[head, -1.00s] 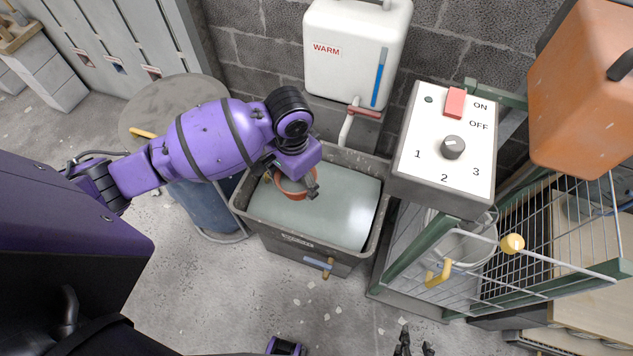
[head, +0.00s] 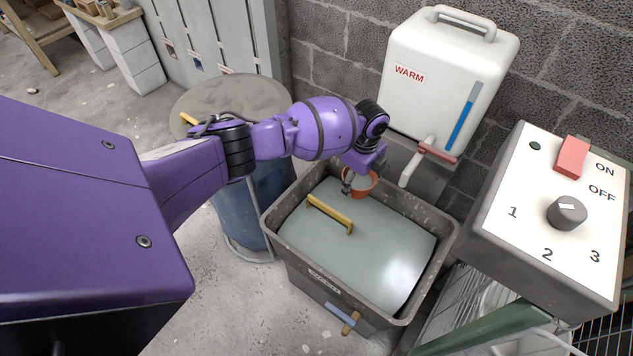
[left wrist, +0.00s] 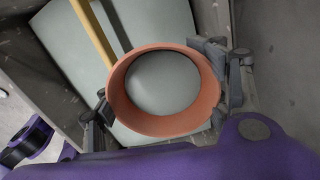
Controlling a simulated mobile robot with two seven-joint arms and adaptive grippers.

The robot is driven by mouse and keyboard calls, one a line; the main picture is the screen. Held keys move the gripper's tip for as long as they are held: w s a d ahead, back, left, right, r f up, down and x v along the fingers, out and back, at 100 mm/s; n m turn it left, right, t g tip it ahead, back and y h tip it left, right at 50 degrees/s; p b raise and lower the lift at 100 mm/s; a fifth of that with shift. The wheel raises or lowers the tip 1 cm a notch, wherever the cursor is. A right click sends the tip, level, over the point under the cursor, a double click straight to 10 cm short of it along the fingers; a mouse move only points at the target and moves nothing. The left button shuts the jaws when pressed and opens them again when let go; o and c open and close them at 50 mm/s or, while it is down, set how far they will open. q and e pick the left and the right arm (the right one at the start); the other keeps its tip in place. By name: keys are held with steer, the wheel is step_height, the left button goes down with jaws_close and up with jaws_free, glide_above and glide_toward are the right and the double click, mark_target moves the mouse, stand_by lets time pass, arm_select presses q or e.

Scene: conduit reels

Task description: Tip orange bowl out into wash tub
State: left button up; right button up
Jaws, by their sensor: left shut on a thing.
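The orange bowl (head: 373,183) is held by my left gripper (head: 350,180) over the back of the wash tub (head: 292,262). In the left wrist view the bowl (left wrist: 165,126) has a gripper finger on each side, and its mouth faces that camera. Something smooth and pale grey fills the middle of the bowl; I cannot tell whether it is contents or its floor. The grey tub has a flat grey-green surface (head: 350,255) inside its rim, like a panel or lid, with a yellow bar handle (head: 330,213) on it. My right gripper is out of view.
A white tank (head: 440,85) marked WARM stands behind the tub, its spout (head: 415,165) and red tap close to the bowl's right. A control box (head: 550,220) is at the right. A blue barrel (head: 265,200) with a grey lid stands left of the tub.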

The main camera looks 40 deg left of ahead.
arm_select(q)
steer(key=w, duration=0.1)
steer(key=m, duration=0.1)
steer(key=w+a+b, duration=0.1)
steer(key=shift+w+f, duration=0.3)
steer(key=shift+w+a+m, duration=0.2)
steer(key=shift+w+m, duration=0.3)
steer(key=shift+w, duration=0.05)
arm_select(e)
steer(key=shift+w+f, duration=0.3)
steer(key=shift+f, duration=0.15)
